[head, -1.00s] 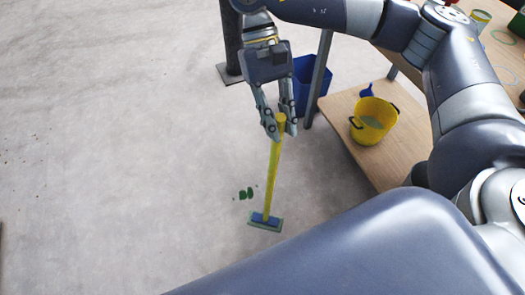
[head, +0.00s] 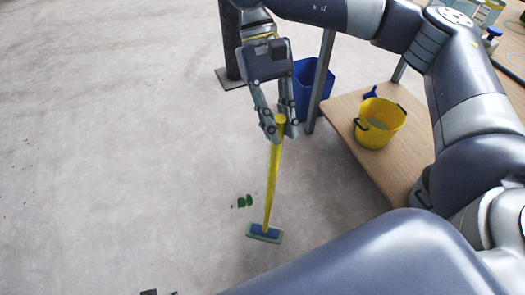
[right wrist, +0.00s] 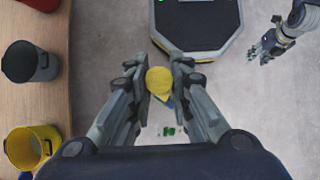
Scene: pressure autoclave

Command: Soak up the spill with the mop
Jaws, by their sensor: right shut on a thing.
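The mop has a yellow handle (head: 273,175) and a flat blue and green head (head: 264,233). My right gripper (head: 280,127) is shut on the top of the handle, and the mop hangs nearly upright with its head low by the floor. I cannot tell whether the head touches the floor. The green spill (head: 245,201) lies in small patches just beyond and left of the mop head, apart from it. In the right wrist view the yellow handle end (right wrist: 160,82) sits between the fingers. My left gripper (right wrist: 257,56) is empty, its fingers apart, away from the mop.
A yellow bucket (head: 380,122) stands on a wooden shelf (head: 345,112) to the right. A blue bin (head: 312,90) stands behind a grey table leg (head: 320,80), near a dark post (head: 231,45). The floor (head: 110,140) to the left is clear.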

